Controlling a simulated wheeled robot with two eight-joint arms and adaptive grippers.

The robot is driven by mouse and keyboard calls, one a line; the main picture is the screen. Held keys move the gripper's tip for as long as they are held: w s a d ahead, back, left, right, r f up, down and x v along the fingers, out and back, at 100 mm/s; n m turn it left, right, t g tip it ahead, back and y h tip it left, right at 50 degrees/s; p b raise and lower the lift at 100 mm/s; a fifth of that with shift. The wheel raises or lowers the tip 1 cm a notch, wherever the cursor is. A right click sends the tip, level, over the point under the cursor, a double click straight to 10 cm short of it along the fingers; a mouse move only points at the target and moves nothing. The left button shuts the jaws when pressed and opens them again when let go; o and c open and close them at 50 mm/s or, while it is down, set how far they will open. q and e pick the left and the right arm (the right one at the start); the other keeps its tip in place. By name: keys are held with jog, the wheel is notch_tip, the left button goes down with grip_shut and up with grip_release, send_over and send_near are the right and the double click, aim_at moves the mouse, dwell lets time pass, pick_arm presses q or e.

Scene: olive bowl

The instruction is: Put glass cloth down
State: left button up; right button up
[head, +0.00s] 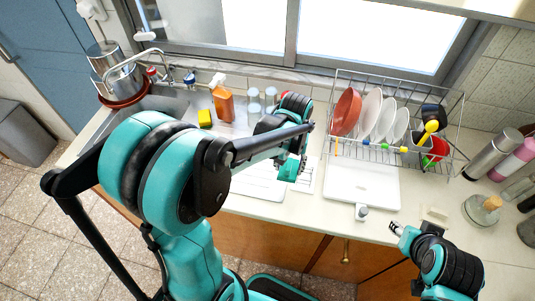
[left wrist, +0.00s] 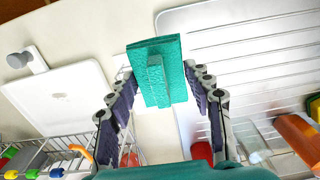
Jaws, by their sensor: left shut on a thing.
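The glass cloth (left wrist: 175,55) is a teal-green folded piece with a narrow raised strip on it. It sits between the fingers of my left gripper (left wrist: 160,82), which is shut on it. In the left wrist view it appears over the pale counter strip between the white board and the ribbed steel drainer; its height is hard to tell. In the head view my left gripper (head: 291,168) is over the counter, left of the dish rack, and my arm hides part of it. My right gripper (head: 402,232) is low at the right, by the counter's front edge; its opening is unclear.
A wire dish rack (head: 398,154) with plates and utensils stands behind the white board (head: 362,187). An orange bottle (head: 223,104), a yellow sponge (head: 205,118) and glasses stand near the sink.

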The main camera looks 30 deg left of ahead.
pick_arm(q)
jog(key=b, duration=0.2)
send_over(259, 173)
notch_tip(259, 173, down, 7)
jog(key=shift+w+r, duration=0.1)
jog(key=shift+r, duration=0.1)
jog(key=shift+a+f+b, duration=0.1)
jog(key=shift+f+b, duration=0.7)
jog(key=shift+f, duration=1.25)
jog(key=shift+f, duration=0.2)
jog(key=o, duration=1.2)
jog(key=shift+o, duration=0.2)
jog(key=shift+r, duration=0.15)
